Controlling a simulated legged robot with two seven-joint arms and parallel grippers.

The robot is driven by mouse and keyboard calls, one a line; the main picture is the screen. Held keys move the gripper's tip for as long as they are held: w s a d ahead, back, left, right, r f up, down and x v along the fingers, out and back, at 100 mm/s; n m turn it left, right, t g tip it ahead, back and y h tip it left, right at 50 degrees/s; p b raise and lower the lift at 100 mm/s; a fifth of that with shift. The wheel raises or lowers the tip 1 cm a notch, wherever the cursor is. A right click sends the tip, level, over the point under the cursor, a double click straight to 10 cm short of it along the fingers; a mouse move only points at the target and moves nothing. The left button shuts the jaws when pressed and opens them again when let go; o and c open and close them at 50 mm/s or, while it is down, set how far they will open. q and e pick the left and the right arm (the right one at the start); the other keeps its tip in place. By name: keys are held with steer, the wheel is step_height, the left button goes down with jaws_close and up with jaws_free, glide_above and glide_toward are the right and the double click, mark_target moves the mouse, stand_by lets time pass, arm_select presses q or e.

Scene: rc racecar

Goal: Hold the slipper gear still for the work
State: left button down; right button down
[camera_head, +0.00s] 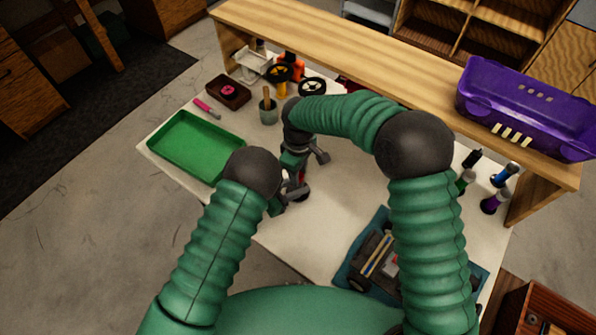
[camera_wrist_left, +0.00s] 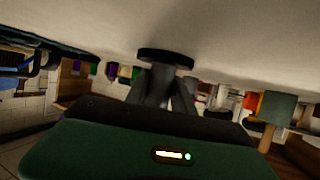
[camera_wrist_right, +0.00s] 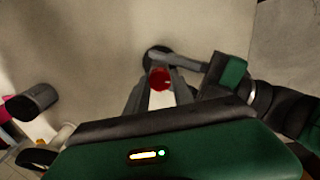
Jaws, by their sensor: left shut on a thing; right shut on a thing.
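The slipper gear is a dark round disc. In the left wrist view the slipper gear (camera_wrist_left: 167,56) sits at the tips of my left gripper (camera_wrist_left: 166,72), which is shut on it close to the white tabletop. In the head view my left gripper (camera_head: 287,199) is near the table's front edge, the disc partly hidden. My right gripper (camera_wrist_right: 158,88) is above it, shut on a red round-ended piece (camera_wrist_right: 160,77) that overlaps the dark disc in the right wrist view. Whether the red piece touches the gear I cannot tell. In the head view my right gripper (camera_head: 301,172) points down.
A green tray (camera_head: 196,147) lies at left, with a pink-handled tool (camera_head: 207,108) and a brown box (camera_head: 228,92) behind. A cup (camera_head: 268,110) stands behind my grippers. A car chassis (camera_head: 372,258) lies on a blue mat at front right. Several bottles (camera_head: 491,204) stand at right.

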steer(key=shift+w+n, duration=0.1)
steer(key=shift+n, duration=0.4)
steer(key=c, duration=1.1)
jaws_free()
steer(key=shift+o, duration=0.2)
step_height(320, 180, up, 12)
arm_select(q)
steer(key=c, duration=1)
jaws_free()
